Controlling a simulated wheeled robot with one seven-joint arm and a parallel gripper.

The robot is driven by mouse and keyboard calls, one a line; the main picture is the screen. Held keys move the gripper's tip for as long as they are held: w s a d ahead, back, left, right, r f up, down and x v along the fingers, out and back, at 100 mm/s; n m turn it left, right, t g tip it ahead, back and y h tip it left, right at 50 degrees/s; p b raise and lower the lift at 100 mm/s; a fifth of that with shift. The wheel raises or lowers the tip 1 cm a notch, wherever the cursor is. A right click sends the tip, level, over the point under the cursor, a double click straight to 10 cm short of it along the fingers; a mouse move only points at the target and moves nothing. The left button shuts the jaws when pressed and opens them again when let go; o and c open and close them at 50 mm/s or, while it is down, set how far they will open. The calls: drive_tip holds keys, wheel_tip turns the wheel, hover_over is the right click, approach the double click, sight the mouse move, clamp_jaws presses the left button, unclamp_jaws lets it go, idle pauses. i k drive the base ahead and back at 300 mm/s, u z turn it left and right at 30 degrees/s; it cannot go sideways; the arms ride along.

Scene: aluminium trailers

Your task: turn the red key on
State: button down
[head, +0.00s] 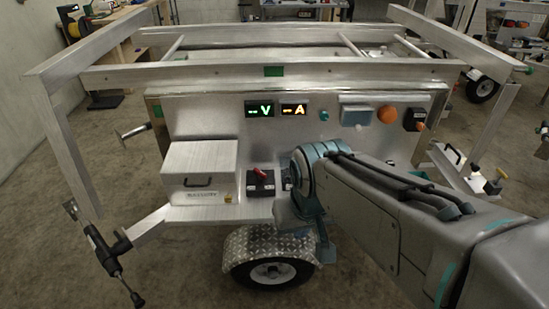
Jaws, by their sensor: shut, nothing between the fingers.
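The red key (261,173) is a small red lever on a dark switch block (261,188). The block stands on the trailer's front shelf, just right of a metal box. The key leans to the upper left. My arm reaches in from the lower right, and its rounded joint ends just right of the switch block. I cannot make out my gripper's fingertips; they seem hidden behind the arm's own links. No contact with the key shows. A small dark part beside my arm's joint is partly covered.
The aluminium trailer (191,78) has a green V display (261,109), an amber A display (294,109), an orange dome (388,114) and an orange knob (418,116) on its panel. The metal box (200,165) stands left of the key. A wheel (270,272) sits below.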

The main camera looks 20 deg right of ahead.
sight(261, 174)
drive_tip(key=u, duration=0.65)
drive_tip(key=i, duration=0.9)
drive_tip(key=z, duration=0.5)
